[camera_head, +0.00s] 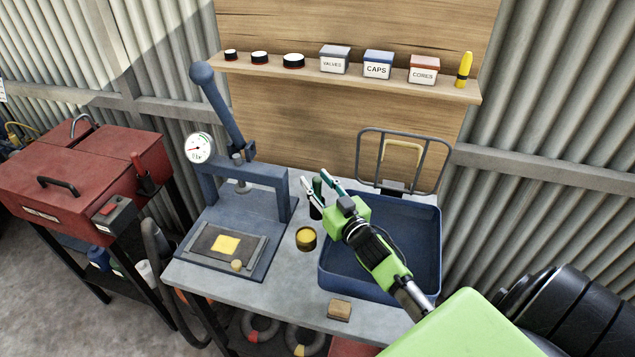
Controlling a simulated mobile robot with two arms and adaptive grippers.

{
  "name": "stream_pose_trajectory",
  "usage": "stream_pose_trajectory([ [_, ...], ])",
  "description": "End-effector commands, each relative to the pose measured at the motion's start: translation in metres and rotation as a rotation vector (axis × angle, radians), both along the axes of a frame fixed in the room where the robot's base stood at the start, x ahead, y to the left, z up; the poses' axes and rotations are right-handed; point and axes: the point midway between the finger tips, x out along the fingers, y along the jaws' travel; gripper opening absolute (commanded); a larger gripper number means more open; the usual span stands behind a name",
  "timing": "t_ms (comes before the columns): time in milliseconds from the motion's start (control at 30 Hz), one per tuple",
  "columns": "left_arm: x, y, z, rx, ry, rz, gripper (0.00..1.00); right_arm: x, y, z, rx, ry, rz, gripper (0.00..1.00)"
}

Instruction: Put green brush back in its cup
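A dark green upright handle (317,186), which looks like the green brush, shows between the fingers of my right gripper. Below it is a small dark cup (316,212) on the grey bench, beside the blue tray. The handle appears to stand in or just above the cup; I cannot tell which, and its bristles are hidden. My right gripper (313,176) reaches in from the lower right over the tray. Its two fingers are spread apart, one on each side of the handle, with no clear contact visible. My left gripper is out of view.
The blue tray (434,250) lies under my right arm, with a wire rack (446,160) behind it. A yellow-topped tin (306,238), a blue press (275,180) and a wooden block (339,309) are on the bench (235,295). A shelf (300,75) holds small boxes.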

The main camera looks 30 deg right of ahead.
Motion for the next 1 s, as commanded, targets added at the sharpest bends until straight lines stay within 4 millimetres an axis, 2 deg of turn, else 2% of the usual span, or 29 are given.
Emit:
stream_pose_trajectory([
  [133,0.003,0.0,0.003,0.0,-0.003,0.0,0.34,0.0,0.0,0.004,0.0,0.0,0.0,0.33],
  [233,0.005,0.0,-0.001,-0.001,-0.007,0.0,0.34,-0.01,0.001,0.0,0.0,0.001,0.0,0.33],
  [700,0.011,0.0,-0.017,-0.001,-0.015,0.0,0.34,-0.099,0.009,0.0,0.001,0.002,0.0,0.33],
  [800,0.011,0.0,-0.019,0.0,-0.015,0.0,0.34,-0.11,0.009,0.0,0.0,0.001,0.0,0.33],
  [1000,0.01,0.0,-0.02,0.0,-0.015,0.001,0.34,-0.12,0.01,0.002,0.0,0.0,0.0,0.33],
])
